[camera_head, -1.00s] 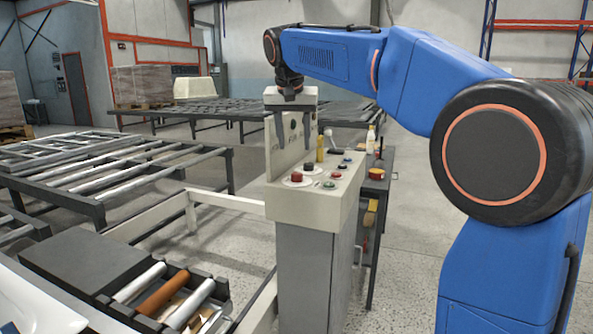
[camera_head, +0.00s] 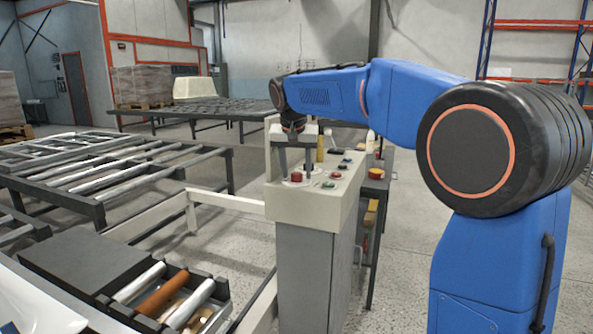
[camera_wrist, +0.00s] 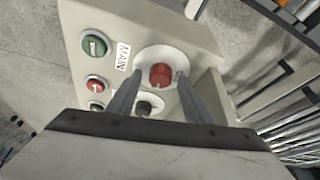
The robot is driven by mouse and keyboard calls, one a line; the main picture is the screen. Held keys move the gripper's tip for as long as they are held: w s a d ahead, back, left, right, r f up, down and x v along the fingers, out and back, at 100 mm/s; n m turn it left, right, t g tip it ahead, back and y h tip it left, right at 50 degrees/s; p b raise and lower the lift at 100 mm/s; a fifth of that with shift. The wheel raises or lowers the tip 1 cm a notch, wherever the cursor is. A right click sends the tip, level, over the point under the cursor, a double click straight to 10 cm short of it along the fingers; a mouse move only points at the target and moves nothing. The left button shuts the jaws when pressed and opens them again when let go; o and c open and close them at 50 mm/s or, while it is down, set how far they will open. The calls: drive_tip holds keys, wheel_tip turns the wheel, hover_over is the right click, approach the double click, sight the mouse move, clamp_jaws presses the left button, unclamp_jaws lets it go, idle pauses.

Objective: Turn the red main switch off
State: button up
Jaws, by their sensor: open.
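The red main switch (camera_wrist: 161,75) is a round red knob on a white disc, beside a "MAIN" label (camera_wrist: 122,56) in the wrist view. In the head view the red knob (camera_head: 297,177) shows on top of the pale control console (camera_head: 310,208). My gripper (camera_head: 296,179) is open and points down over the console. In the wrist view the fingertips of my gripper (camera_wrist: 160,82) lie on either side of the red knob. I cannot tell whether they touch it.
A black knob (camera_wrist: 145,108) sits close by on the console. A green button (camera_wrist: 94,45) and a red button (camera_wrist: 95,86) are beside the label. The console's upright back panel stands behind my gripper. Roller tables (camera_head: 110,165) stand to the left.

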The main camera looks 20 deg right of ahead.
drive_tip(key=c, duration=1.1)
drive_tip(key=shift+o, duration=0.2)
drive_tip(key=shift+n, duration=0.3)
drive_tip(key=n+y, duration=0.1)
drive_tip(key=n, duration=0.2)
drive_tip(key=shift+d+n+y, duration=0.15)
drive_tip(key=shift+n+y, duration=0.25)
drive_tip(key=n+y, duration=0.1)
drive_tip(key=n, duration=0.3)
drive_tip(key=shift+d+y, duration=0.15)
drive_tip(key=shift+y, duration=0.25)
drive_tip(key=n+y, duration=0.1)
drive_tip(key=n, duration=0.4)
drive_tip(key=shift+w+d+g, duration=0.1)
drive_tip(key=shift+g, duration=0.3)
drive_tip(key=shift+w+n+g+y, duration=0.1)
drive_tip(key=shift+n+g+y, duration=0.25)
drive_tip(key=shift+n, duration=0.75)
drive_tip(key=shift+n+g+y, duration=0.25)
drive_tip(key=shift+n+g, duration=0.2)
drive_tip(key=shift+n, duration=0.65)
